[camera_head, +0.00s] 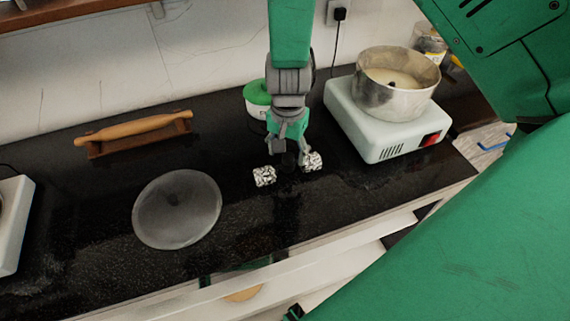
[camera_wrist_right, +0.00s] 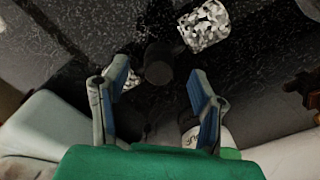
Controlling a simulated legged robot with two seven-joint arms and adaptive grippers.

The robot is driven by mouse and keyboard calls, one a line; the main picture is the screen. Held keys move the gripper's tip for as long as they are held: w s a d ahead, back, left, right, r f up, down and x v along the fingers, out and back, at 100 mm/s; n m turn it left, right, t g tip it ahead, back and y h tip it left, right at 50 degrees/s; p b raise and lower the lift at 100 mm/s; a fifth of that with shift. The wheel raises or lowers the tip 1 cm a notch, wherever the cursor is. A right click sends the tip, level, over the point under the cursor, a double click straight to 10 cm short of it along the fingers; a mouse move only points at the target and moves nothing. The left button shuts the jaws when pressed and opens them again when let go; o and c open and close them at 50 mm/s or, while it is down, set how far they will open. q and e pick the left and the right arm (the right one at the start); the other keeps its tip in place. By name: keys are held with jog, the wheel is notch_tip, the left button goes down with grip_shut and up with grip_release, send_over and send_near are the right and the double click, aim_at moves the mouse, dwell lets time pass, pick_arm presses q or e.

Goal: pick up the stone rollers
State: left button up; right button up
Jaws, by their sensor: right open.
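The stone rollers are two speckled black-and-white cylinders on the dark counter, a left one (camera_head: 264,176) and a right one (camera_head: 312,161). A dark round hub (camera_wrist_right: 158,65) sits between them. My right gripper (camera_head: 288,158) points down over the hub, open, one finger close to the right roller. In the right wrist view the open fingers (camera_wrist_right: 157,78) stand on either side of the hub. Contact with the hub cannot be told. My left gripper is not in view.
A white stove (camera_head: 380,130) with a metal pot (camera_head: 396,85) stands right. A green-lidded container (camera_head: 257,93) is behind the gripper. A round grey lid (camera_head: 177,209) and a rolling pin (camera_head: 134,128) on a stand lie left. Counter in front of the rollers is clear.

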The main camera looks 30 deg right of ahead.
aim_at(287, 155)
notch_tip(287, 155, down, 4)
jog(key=shift+w+d+r, duration=0.1)
jog(key=shift+d+r, duration=0.05)
jog(key=shift+r, duration=0.05)
jog(key=shift+d+f, duration=0.1)
jog(key=shift+d, duration=0.05)
grip_shut()
jog(key=shift+a, duration=0.3)
